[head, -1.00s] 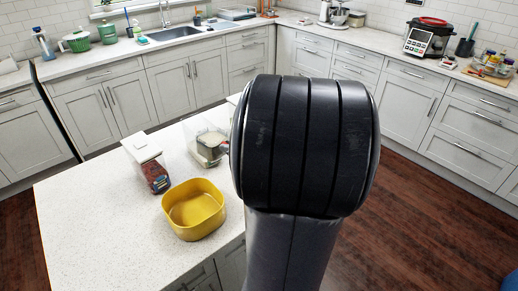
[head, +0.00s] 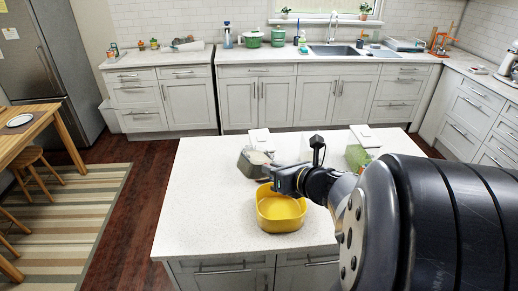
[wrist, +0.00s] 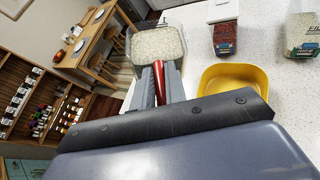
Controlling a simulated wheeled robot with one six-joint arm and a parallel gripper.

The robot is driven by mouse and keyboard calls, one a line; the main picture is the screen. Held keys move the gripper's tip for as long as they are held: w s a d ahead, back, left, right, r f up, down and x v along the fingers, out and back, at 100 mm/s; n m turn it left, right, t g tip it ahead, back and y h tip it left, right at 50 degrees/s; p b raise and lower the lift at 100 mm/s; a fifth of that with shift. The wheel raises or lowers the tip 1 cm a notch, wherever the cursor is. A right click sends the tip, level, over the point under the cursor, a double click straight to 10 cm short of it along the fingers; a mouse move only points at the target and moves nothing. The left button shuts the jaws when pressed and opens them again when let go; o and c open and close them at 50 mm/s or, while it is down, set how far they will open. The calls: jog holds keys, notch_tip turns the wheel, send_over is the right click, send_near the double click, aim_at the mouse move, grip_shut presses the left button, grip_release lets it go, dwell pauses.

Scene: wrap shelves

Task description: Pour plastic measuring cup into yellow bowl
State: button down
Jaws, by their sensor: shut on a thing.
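The clear plastic measuring cup (wrist: 158,45) is full of white grains in the wrist view. My gripper (wrist: 155,85) is shut on its red handle (wrist: 167,82). In the head view the cup (head: 253,163) is held over the counter, behind and left of the yellow bowl, looking roughly level. My gripper (head: 274,178) there is partly hidden by its own wrist. The yellow bowl (head: 280,215) stands upright on the white counter, below my gripper. In the wrist view the bowl (wrist: 232,72) is right of the cup, partly hidden by my gripper's body. Its visible inside looks empty.
A container with red contents (wrist: 225,38) stands on the island counter (head: 200,215). Another container (wrist: 302,35) stands right of it in the wrist view; in the head view a container with green contents (head: 357,157) stands behind my arm. The counter's left side is clear.

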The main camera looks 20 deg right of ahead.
jog(key=d+f+m+y+b, duration=0.2)
jog(key=d+f+m+b, duration=0.1)
jog(key=f, duration=0.8)
jog(key=shift+w+d+f+b, duration=0.2)
jog(key=shift+w+b, duration=0.1)
jog(key=shift+b, duration=0.55)
jog(key=shift+w+d+f+m+y+p, duration=0.1)
jog(key=shift+d+f+m+y+p, duration=0.2)
jog(key=shift+f+m+y, duration=0.35)
jog(key=shift+d+f+m+y+p, duration=0.2)
jog(key=shift+f+m+y+p, duration=0.15)
jog(key=shift+f+m, duration=0.45)
dwell(1.0)
jog(key=shift+w+d+f+m+t+y+p, duration=0.1)
jog(key=shift+d+f+m+t+y+p, duration=0.25)
jog(key=shift+f+m+p, duration=0.45)
jog(key=shift+w+d+f+m+t+y+p, duration=0.1)
jog(key=shift+d+f+m+t+y+p, duration=0.3)
jog(key=shift+m, duration=0.75)
dwell(1.7)
